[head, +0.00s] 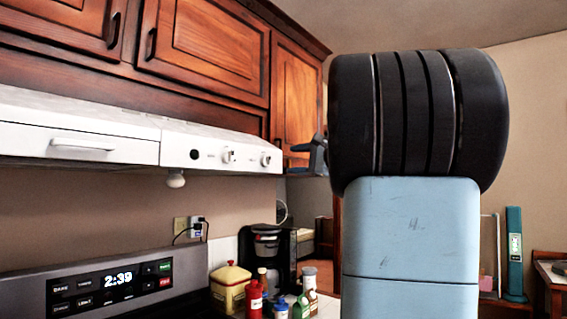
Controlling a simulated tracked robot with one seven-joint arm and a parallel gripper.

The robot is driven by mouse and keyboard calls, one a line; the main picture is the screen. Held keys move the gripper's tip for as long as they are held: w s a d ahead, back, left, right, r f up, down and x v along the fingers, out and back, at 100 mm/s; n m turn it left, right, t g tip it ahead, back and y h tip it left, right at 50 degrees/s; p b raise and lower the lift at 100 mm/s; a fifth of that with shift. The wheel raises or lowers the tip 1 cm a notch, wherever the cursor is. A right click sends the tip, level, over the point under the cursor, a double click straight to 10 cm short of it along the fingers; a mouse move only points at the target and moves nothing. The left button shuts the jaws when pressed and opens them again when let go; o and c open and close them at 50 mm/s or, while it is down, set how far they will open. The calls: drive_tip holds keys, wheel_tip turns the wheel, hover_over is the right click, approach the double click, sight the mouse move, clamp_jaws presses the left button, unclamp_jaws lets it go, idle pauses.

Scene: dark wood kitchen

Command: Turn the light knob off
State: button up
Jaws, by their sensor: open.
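A white range hood (110,134) runs along under the cabinets at the left in the head view. Two round knobs stick out of its front panel: a left knob (228,155) and a right knob (265,160) near the hood's right end. I cannot read any label telling which is the light knob. A bulb (176,179) hangs under the hood. My gripper (294,157) shows small and blue-grey just right of the right knob, open, with no object visible in it. It appears apart from the knob, but depth is hard to judge. My own arm hides part of it.
Wooden cabinets (205,45) hang right above the hood. Below are a stove panel (108,283) with a lit clock, a black coffee maker (268,262), a yellow canister (230,287) and several bottles. My arm blocks the centre right.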

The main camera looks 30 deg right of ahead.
drive_tip(key=shift+v, duration=1.6)
drive_tip(key=shift+f, duration=0.1)
drive_tip(key=s+a+f+n+g, duration=0.4)
drive_tip(key=a+f, duration=0.5)
drive_tip(key=a, duration=0.1)
drive_tip(key=s+a+f+n+g, duration=0.3)
drive_tip(key=a+f+g, duration=0.1)
drive_tip(key=a+f, duration=0.55)
drive_tip(key=s+a+f+n+g+h, duration=0.1)
drive_tip(key=s+a+f+n+h, duration=0.1)
drive_tip(key=s+f+n, duration=0.3)
drive_tip(key=s+a+f+n+g+h, duration=0.2)
drive_tip(key=s+a+f+n+h, duration=0.1)
drive_tip(key=s+f, duration=0.6)
wheel_tip(320, 180, down, 2)
drive_tip(key=shift+a+f+n+h, duration=0.3)
drive_tip(key=shift+n+h, duration=0.3)
drive_tip(key=shift+n, duration=0.3)
drive_tip(key=shift+s, duration=0.15)
